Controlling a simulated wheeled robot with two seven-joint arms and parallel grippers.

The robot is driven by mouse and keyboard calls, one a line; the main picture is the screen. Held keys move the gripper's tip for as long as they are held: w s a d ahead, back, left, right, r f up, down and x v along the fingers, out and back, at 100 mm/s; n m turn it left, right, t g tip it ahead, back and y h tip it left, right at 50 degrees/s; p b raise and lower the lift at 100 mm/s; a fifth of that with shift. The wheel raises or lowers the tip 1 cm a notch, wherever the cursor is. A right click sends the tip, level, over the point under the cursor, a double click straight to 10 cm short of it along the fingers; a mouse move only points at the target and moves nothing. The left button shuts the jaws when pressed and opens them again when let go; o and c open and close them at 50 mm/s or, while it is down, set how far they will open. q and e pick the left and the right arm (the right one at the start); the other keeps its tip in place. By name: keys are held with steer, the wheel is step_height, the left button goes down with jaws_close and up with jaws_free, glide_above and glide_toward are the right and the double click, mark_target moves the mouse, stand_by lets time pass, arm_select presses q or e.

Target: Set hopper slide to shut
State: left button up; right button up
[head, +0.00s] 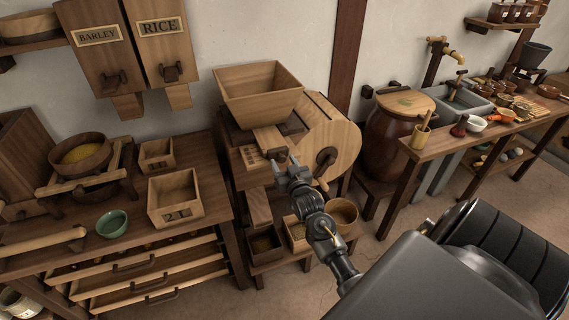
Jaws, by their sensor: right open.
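The wooden hopper (258,97) is a wide-topped open box on the mill at the centre of the head view. A pale flat board (268,138), which looks like the hopper slide, sticks out toward me from under it. A pale plate with small dark marks (251,156) sits just left of the board. My right gripper (281,160) is open at the board's near end. I cannot tell whether its fingers touch the board or lie around it, as the arm hides part of that spot. My left gripper is not in view.
The mill's round wooden drum (332,140) with a dark crank hub stands right of the gripper. Bins and a round tub (341,214) sit on the shelf below. A bench with a green bowl (111,223) and boxes is at left. A lidded barrel (390,135) stands at right.

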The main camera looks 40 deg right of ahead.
mark_target(279, 153)
jaws_close()
steer(key=b+x, duration=0.1)
steer(key=x, duration=0.3)
steer(key=shift+w, duration=0.2)
steer(key=shift+w+d, duration=0.2)
steer(key=shift+w, duration=0.15)
steer(key=shift+r, duration=0.1)
steer(key=shift+c, duration=2.1)
jaws_free()
steer(key=o, duration=0.4)
steer(key=shift+w, duration=0.1)
